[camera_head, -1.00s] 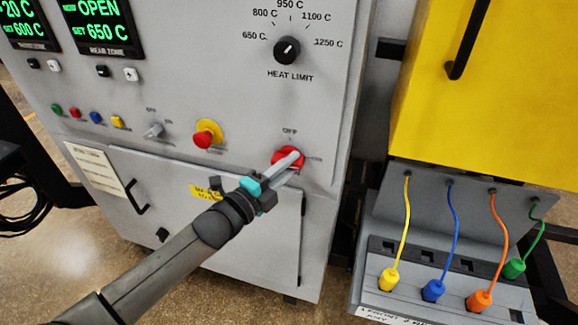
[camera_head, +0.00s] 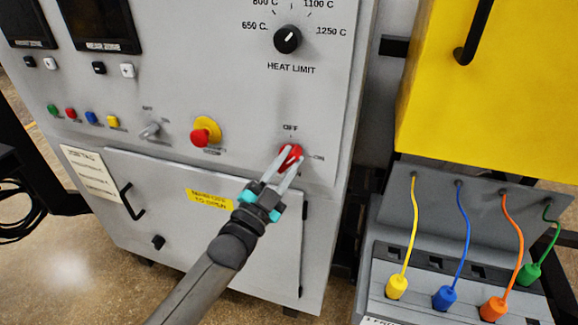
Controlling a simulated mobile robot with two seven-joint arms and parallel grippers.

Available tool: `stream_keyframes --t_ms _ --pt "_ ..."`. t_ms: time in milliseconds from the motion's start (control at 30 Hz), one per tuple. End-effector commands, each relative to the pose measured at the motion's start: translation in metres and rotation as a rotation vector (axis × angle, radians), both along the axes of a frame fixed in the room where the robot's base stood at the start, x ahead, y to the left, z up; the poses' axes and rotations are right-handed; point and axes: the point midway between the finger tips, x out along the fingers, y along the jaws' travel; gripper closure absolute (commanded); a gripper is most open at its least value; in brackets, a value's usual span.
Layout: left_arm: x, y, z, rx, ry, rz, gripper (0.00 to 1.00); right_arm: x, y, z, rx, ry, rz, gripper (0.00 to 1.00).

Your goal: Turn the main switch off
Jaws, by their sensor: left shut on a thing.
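The main switch (camera_head: 290,153) is a red rotary handle on the lower right of the grey furnace panel, with an OFF label above it and an ON label to its right. My left gripper (camera_head: 286,164) reaches up from below and is shut on the red handle, one finger on each side. The handle appears to point up toward OFF, though the fingers partly cover it. The two zone displays (camera_head: 104,22) at the upper left are dark. My right gripper is not in view.
A red and yellow emergency button (camera_head: 205,132) and a small selector switch (camera_head: 150,130) sit left of the main switch. The heat limit knob (camera_head: 288,39) is above. A yellow cabinet (camera_head: 480,110) and several coloured plugs (camera_head: 445,298) stand at the right.

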Motion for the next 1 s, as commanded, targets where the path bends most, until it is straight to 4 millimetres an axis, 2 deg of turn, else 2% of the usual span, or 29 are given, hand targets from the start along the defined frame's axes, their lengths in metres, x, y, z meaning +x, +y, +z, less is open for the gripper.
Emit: stream_keyframes --t_ms 500,1000 --pt "0.0008 0.0029 -0.0002 -0.431 0.144 0.002 1.00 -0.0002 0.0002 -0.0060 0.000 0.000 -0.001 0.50" --pt "0.0014 0.0044 -0.0001 -0.613 0.205 0.001 1.00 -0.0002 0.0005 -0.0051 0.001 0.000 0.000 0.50"
